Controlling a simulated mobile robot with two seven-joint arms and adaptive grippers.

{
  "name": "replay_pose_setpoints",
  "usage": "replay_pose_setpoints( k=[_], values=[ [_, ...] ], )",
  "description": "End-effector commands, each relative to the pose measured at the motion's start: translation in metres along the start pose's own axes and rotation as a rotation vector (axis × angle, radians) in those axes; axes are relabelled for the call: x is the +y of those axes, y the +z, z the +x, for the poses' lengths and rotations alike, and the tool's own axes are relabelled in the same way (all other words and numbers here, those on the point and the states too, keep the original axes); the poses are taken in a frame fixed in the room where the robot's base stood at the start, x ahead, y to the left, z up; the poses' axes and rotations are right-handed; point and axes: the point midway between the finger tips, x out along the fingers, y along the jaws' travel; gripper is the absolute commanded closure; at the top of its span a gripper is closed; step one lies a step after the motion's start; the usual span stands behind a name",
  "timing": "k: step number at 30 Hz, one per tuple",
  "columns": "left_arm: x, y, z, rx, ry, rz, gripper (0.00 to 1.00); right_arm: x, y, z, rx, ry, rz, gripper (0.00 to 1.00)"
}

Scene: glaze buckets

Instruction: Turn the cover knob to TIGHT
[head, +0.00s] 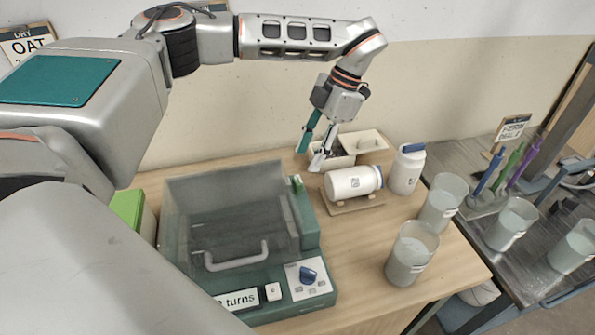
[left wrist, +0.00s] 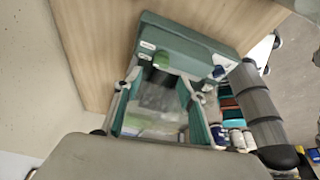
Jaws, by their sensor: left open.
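The cover knob (head: 308,275) is a small blue knob on a white marked plate at the front right corner of a green machine (head: 312,232). The plate's marks are too small to read. The machine's clear cover (head: 225,215) is down over a dark inside, with a grey handle (head: 237,257) at its front. My left gripper (head: 309,158) is open and empty, pointing down behind the machine's right side, above the white containers and well away from the knob. Its open fingers also show in the left wrist view (left wrist: 160,82). My right gripper is not in view.
A white jar (head: 353,182) lies on a wooden cradle near the left gripper; another (head: 407,168) stands beside it. White bins (head: 362,143) stand behind. Two translucent buckets (head: 412,254) (head: 442,203) stand at the table's right edge. Bare wood (head: 350,250) lies right of the knob.

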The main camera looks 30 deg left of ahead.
Motion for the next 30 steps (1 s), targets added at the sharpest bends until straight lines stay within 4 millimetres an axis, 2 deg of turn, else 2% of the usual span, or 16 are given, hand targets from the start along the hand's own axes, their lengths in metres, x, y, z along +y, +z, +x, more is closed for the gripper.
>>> replay_pose_setpoints(
  k=[5, 15, 21, 30],
  values=[
    [-0.002, 0.000, 0.004, 0.010, -0.009, 0.026, 0.60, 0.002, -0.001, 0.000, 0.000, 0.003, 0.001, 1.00],
    [-0.002, -0.001, 0.052, 0.010, -0.011, 0.026, 0.60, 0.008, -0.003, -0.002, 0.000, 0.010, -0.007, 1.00],
    [-0.002, -0.001, 0.072, 0.008, -0.009, 0.025, 0.60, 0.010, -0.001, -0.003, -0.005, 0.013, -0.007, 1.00],
    [-0.002, -0.001, 0.077, 0.006, -0.007, 0.024, 0.60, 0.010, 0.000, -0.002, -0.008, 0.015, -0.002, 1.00]
  ],
)
